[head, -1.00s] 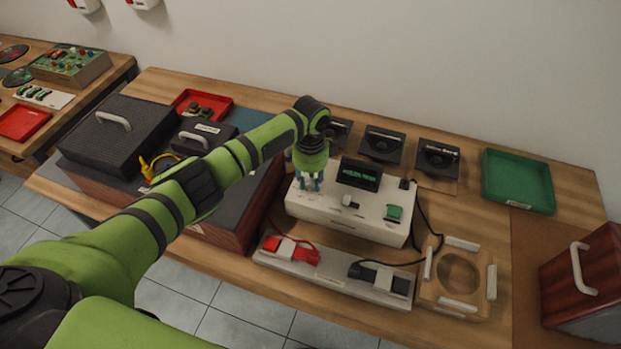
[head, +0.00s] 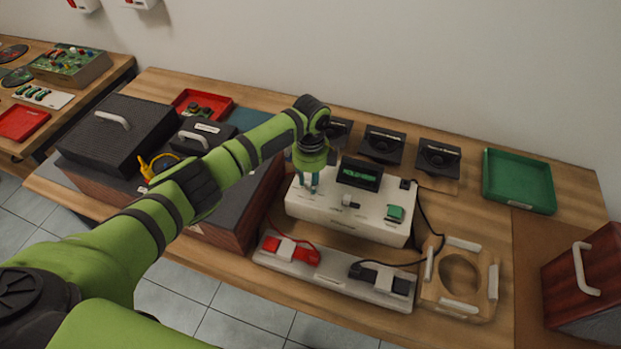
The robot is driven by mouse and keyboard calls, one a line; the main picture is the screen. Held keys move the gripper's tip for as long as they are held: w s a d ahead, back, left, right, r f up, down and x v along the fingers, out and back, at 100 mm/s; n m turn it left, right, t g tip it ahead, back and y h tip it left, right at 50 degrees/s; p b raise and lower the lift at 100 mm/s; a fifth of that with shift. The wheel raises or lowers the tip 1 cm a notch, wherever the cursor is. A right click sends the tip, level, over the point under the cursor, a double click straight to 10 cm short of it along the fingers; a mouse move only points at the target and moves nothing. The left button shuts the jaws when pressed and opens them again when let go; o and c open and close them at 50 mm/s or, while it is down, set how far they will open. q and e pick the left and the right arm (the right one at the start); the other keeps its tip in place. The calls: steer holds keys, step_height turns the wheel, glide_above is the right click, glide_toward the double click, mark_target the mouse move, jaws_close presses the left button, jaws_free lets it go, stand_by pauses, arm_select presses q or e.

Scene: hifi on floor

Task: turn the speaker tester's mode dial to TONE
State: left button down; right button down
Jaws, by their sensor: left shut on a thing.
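The speaker tester (head: 365,226) is a white box on the wooden table, with a dark display (head: 359,174) showing green text too small to read. A small knob (head: 351,202) and a green square button (head: 395,213) sit on its top. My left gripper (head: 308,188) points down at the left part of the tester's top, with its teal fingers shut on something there. The fingers hide what they hold; it is likely the mode dial, and its setting cannot be read. My right gripper is not in view.
In front of the tester lies a pale rail (head: 334,277) with a red clip (head: 291,250) and a black clip (head: 379,277). A wooden ring fixture (head: 460,276) and a green tray (head: 518,181) are at right. Black speaker units (head: 382,144) stand behind. A dark lidded box (head: 118,133) is at left.

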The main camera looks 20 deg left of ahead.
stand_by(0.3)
arm_select(q)
steer(key=c, duration=0.9)
jaws_free()
steer(key=shift+r, duration=0.1)
steer(key=shift+r, duration=0.3)
step_height(320, 180, up, 11)
steer(key=shift+r, duration=0.1)
